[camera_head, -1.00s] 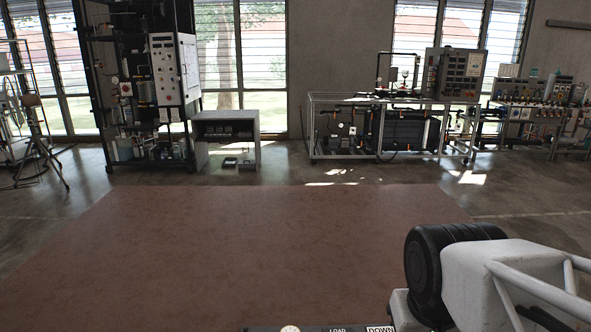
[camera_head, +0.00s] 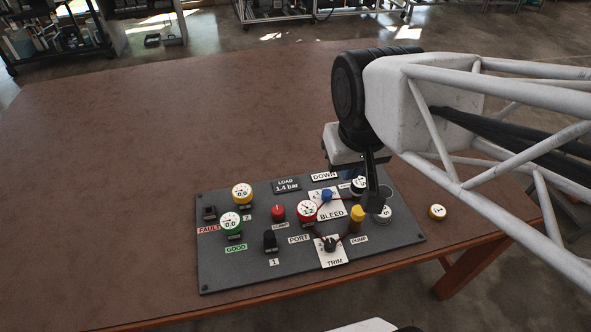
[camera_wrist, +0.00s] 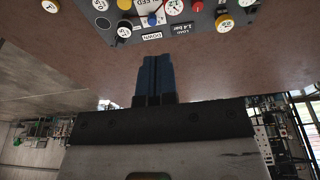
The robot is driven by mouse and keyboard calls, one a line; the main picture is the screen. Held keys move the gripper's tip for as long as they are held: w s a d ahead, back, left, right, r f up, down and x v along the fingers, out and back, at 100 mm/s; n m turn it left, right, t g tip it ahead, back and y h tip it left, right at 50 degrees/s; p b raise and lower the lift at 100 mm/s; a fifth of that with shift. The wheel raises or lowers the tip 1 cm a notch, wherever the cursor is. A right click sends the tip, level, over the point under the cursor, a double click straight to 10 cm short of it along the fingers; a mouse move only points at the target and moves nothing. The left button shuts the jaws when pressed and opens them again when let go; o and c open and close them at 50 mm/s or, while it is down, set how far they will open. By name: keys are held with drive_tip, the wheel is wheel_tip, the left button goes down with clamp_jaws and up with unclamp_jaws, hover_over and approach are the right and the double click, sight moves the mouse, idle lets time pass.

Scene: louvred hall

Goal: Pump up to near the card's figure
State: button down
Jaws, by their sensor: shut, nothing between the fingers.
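A dark grey control panel (camera_head: 215,270) lies on the brown table. Its card (camera_head: 286,186) reads "LOAD 1.4 bar". A yellow-ringed gauge (camera_head: 242,193) and a green-ringed gauge (camera_head: 230,222) seem to show 0.0; the red-ringed gauge (camera_head: 306,210) is too small to read. A yellow knob (camera_head: 357,214) stands near the PUMP label (camera_head: 360,240). A blue knob (camera_head: 326,194) stands by BLEED, a black knob (camera_head: 330,244) at TRIM.
A loose yellow-ringed gauge (camera_head: 438,212) lies on the table (camera_head: 130,190), right of the panel. A red knob (camera_head: 278,212) and black knob (camera_head: 270,240) stand left of centre. My arm covers the back right; the table's left is clear.

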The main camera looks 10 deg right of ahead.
drive_tip(key=w+v, duration=0.1)
drive_tip(key=v, duration=0.5)
drive_tip(key=shift+w, duration=0.15)
idle(0.4)
